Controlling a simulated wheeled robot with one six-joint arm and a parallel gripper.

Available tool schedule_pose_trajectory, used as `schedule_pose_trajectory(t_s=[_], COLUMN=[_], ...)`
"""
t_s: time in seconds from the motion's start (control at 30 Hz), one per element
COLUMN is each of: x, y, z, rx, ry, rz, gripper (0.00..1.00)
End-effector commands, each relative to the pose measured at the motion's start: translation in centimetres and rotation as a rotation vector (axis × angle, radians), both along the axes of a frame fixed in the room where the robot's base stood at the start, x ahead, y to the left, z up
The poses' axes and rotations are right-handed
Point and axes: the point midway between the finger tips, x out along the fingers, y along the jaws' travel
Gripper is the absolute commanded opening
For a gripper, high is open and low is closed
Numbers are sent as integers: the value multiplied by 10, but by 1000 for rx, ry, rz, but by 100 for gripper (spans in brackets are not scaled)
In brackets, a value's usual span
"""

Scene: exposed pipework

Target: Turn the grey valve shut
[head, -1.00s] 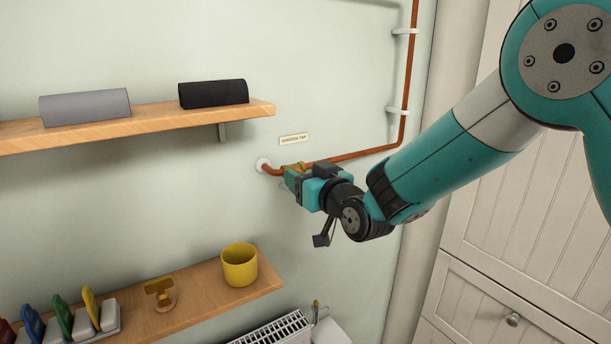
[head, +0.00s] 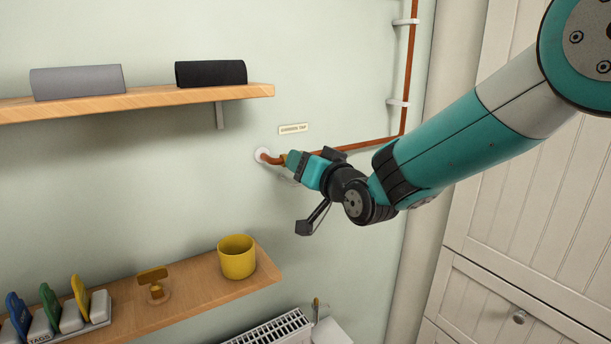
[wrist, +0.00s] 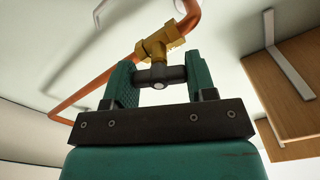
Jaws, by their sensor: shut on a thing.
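The valve has a brass body (wrist: 158,45) on the copper pipe and a short dark grey handle (wrist: 160,75) across its stem. My gripper (wrist: 160,80) is shut on the grey handle, with one teal finger at each end of it in the wrist view. In the head view my gripper (head: 291,160) is at the pipe near the wall, below a small label reading "GARDEN TAP" (head: 293,129). It hides most of the valve there; only a bit of brass shows.
The copper pipe (head: 359,147) runs right, then up the wall through white clips. An upper shelf (head: 150,100) holds a grey and a black block. A radiator (head: 275,330) stands below.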

Motion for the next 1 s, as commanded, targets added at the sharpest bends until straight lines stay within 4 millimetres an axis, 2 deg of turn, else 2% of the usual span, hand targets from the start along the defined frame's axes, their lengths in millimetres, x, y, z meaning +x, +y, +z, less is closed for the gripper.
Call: schedule_pose_trajectory(t_s=[1.0], x=[1], y=[-2], z=[-6], rx=[771], ry=[520], rz=[0], gripper=[27])
